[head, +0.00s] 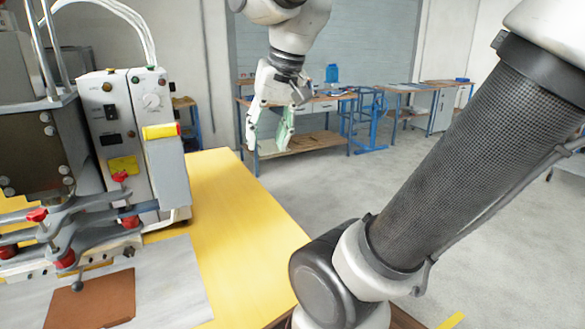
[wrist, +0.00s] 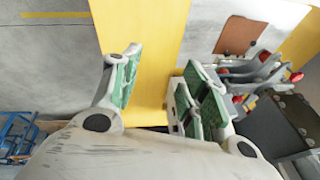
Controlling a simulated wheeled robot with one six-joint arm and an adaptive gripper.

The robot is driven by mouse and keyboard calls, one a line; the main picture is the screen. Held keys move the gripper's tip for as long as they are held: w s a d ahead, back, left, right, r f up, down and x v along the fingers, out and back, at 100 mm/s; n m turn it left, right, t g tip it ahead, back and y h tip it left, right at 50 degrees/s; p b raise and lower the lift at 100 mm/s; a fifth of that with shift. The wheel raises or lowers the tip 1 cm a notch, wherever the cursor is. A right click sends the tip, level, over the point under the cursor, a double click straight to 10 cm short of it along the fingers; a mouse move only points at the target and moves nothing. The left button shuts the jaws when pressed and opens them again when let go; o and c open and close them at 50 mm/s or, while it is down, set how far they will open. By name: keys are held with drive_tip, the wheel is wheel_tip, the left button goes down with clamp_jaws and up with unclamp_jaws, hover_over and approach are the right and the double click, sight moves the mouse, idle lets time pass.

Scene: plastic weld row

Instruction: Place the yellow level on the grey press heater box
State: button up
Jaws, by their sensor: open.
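The yellow level (head: 161,131), a short bar with a red end, lies flat on top of the low front part of the grey press heater box (head: 168,178). My gripper (head: 268,146) is open and empty, in the air to the right of the box and apart from the level. In the wrist view, my gripper's (wrist: 160,68) green-padded fingers are spread wide with nothing between them. I cannot make out the level in the wrist view; the right finger covers part of the press area.
The yellow table (head: 225,205) is bare right of the press. Red-knobbed clamps (head: 85,220) and a brown sheet (head: 92,300) on a grey plate are at the left. Workbenches (head: 310,140) stand far behind, across open floor.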

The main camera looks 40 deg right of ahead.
drive_tip(key=s+d+f+n, duration=0.1)
drive_tip(key=s+f+n, duration=0.3)
drive_tip(key=s+f, duration=0.2)
drive_tip(key=shift+d+n+t+h, duration=0.3)
drive_tip(key=shift+d+h, duration=0.1)
